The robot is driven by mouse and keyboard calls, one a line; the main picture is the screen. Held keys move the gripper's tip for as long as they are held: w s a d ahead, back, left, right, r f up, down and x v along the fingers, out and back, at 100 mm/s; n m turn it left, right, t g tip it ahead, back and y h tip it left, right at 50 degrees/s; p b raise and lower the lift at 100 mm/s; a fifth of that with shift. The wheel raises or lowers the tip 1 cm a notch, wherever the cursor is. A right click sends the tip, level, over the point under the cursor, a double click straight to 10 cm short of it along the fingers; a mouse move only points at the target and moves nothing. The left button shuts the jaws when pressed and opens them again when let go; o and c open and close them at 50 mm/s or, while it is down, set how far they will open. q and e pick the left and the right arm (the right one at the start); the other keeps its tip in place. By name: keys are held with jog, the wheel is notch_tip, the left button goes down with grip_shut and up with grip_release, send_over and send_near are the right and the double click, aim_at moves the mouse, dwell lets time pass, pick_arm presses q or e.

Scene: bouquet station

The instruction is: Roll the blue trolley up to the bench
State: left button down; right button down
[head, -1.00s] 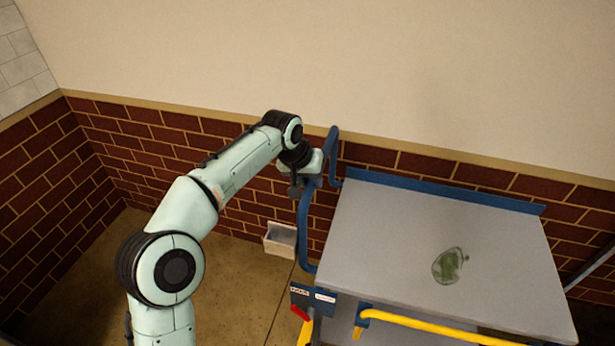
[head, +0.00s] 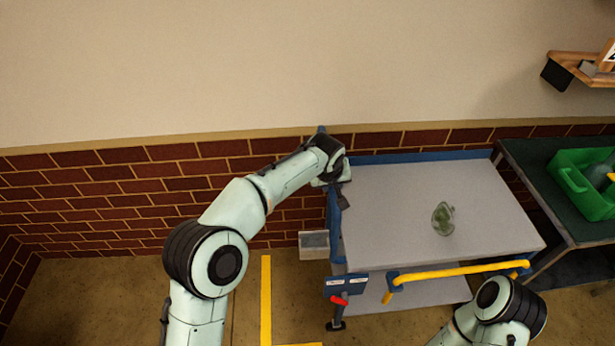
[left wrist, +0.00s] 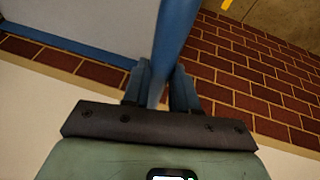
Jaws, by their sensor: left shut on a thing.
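The blue trolley (head: 395,215) has a grey top, a blue back rim and a blue push handle at its left end. A yellow bar (head: 460,270) runs along its front. My left gripper (head: 336,186) is at the handle; in the left wrist view its fingers (left wrist: 158,82) are shut on the blue handle tube (left wrist: 174,32). The bench (head: 530,165), with a dark green top, stands just right of the trolley. I cannot tell whether they touch. Part of my right arm shows at the bottom right, but its gripper is out of view.
A green glass vessel (head: 443,218) stands on the trolley top. A green crate (head: 572,180) sits on the bench. A brick wall (head: 90,190) runs behind. Yellow floor tape (head: 266,300) marks the floor left of the trolley. A wooden shelf (head: 575,62) is at upper right.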

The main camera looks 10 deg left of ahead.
pick_arm(q)
jog(key=shift+w+d+r, duration=0.1)
jog(key=shift+w+d, duration=0.1)
jog(key=shift+d, duration=0.65)
jog(key=c, duration=0.9)
grip_release()
jog(key=shift+d, duration=0.15)
jog(key=shift+s+a+r, duration=0.1)
jog(key=shift+a+r, duration=0.1)
jog(key=shift+r, duration=0.1)
jog(key=v, duration=1.2)
jog(key=shift+s+d+r, duration=0.1)
jog(key=shift+s+r, duration=0.1)
jog(key=shift+r, duration=0.05)
